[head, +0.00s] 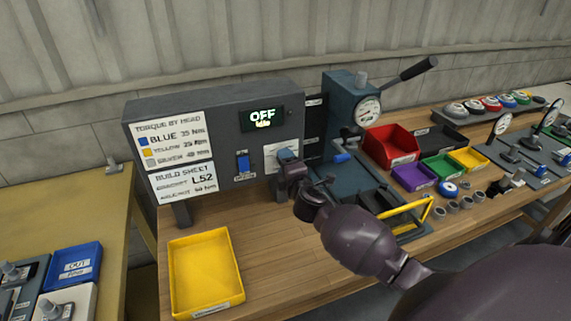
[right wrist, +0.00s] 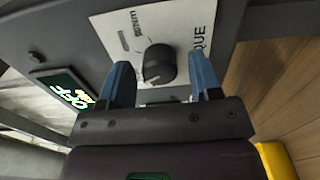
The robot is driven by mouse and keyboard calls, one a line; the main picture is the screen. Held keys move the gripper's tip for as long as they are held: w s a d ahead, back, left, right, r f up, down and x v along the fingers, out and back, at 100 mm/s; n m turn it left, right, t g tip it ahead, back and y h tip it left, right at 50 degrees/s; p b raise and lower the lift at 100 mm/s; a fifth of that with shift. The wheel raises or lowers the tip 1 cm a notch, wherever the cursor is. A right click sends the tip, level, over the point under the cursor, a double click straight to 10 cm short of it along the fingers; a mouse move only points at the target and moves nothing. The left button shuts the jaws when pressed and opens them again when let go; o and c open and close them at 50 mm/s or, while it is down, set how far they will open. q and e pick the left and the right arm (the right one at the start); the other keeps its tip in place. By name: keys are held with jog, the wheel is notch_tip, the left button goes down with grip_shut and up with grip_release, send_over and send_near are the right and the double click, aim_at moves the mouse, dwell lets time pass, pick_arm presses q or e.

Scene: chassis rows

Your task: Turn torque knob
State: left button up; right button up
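The torque knob (right wrist: 159,64) is a black round knob with a white pointer mark, on a white plate with TORQUE lettering. In the right wrist view it sits between the two blue fingers of my right gripper (right wrist: 164,85), which is open, with a gap visible on both sides. In the head view my right gripper (head: 287,158) is up at the white plate (head: 271,157) on the grey panel and hides the knob. The green display (head: 262,118) above it reads OFF. My left gripper is not in view.
A blue switch (head: 242,162) sits left of the plate. A yellow tray (head: 205,272) lies on the bench in front of the panel. A press with a gauge (head: 367,110) and long lever stands right, beside red, purple and green bins (head: 392,146).

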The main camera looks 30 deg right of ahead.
jog(key=shift+s, duration=0.1)
jog(key=v, duration=1)
jog(key=shift+s, duration=0.25)
jog(key=shift+a, duration=0.15)
jog(key=s+a+f+m+g+y, duration=0.1)
jog(key=s+a+f+m+g, duration=0.3)
jog(key=s, duration=0.5)
jog(key=s+a+f+m+g+y, duration=0.1)
jog(key=s+f+m+g, duration=0.1)
jog(key=s+m+g, duration=0.5)
jog(key=s+a+f+m+g+y, duration=0.1)
jog(key=s+a+f+m+g, duration=0.25)
jog(key=s, duration=0.65)
jog(key=shift+w+d+f+t+y, duration=0.1)
jog(key=shift+w+f+t+y, duration=0.05)
jog(key=shift+w+f+t, duration=1.2)
jog(key=shift+w+d+f+t+y, duration=0.15)
jog(key=shift+w+f+t, duration=0.9)
jog(key=shift+f+t, duration=0.6)
jog(key=shift+w+d+f+t+y, duration=0.1)
jog(key=shift+w+f+t, duration=1.2)
jog(key=shift+f, duration=0.4)
